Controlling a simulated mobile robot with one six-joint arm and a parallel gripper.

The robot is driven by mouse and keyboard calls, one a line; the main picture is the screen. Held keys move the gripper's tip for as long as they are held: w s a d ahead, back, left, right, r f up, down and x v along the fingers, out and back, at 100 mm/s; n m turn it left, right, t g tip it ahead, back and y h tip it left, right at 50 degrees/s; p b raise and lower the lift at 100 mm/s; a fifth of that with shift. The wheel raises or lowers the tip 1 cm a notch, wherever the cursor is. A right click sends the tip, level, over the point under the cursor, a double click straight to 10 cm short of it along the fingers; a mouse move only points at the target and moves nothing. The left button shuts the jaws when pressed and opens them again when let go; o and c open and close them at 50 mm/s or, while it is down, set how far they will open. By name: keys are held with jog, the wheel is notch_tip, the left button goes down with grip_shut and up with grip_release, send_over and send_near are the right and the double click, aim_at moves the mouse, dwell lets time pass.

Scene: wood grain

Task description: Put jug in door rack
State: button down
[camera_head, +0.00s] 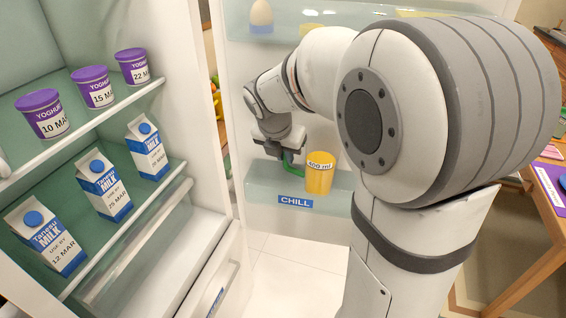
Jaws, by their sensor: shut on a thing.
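The jug (319,175) is yellow with a "400 ml" label near its rim, and it looks upright. A green part, seemingly its handle, shows on its left, at my gripper (287,158). My gripper is shut on this green part; the fingertips are small and partly hidden. The lower door rack (265,196) is a pale see-through bin with a blue "CHILL" label. The jug overlaps this rack in the view; I cannot tell whether its base touches the rack's floor.
The fridge body stands at left, with purple yoghurt pots (93,88) and milk cartons (103,185) on its shelves. An upper door rack (285,22) holds an egg-shaped item and a yellow item. My arm blocks much of the right side. A wooden table (535,270) stands at far right.

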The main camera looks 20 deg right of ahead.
aim_at(284, 165)
notch_tip(284, 165, down, 3)
jog(key=shift+r, duration=0.2)
jog(key=shift+w+d+f, duration=0.1)
jog(key=shift+w+f, duration=0.1)
jog(key=shift+f, duration=0.3)
jog(key=shift+f, duration=0.15)
jog(key=c, duration=1.4)
grip_release()
